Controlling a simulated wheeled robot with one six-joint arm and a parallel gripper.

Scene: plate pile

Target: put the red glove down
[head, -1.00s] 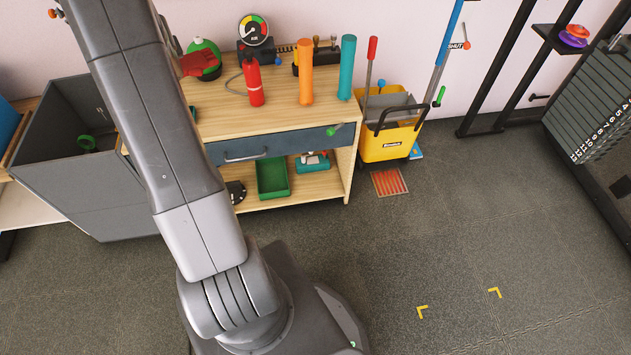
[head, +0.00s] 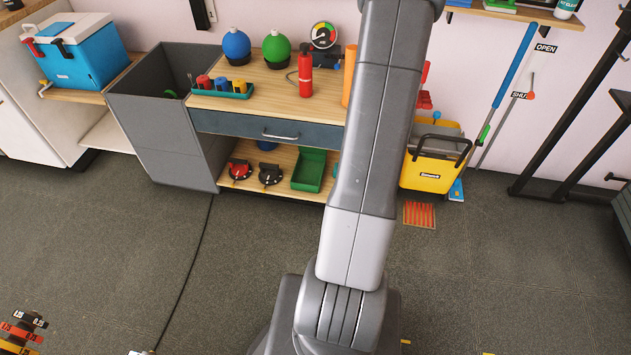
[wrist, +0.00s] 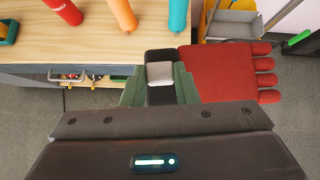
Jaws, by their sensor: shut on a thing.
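The red glove (wrist: 222,72) has a dark cuff with a grey patch. In the wrist view my gripper (wrist: 160,88) is shut on the cuff, its greenish fingers on either side. The glove's fingers point right, beyond the bench's right edge. In the head view only a bit of the glove (head: 425,100) shows to the right of my arm; my gripper is hidden behind the arm there.
The wooden bench (head: 265,85) carries a red extinguisher (head: 305,75), an orange cylinder (head: 349,75), green and blue round flasks and a small tray (head: 222,90). A yellow mop bucket (head: 430,172) stands on the floor at right, a grey bin (head: 160,150) at left.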

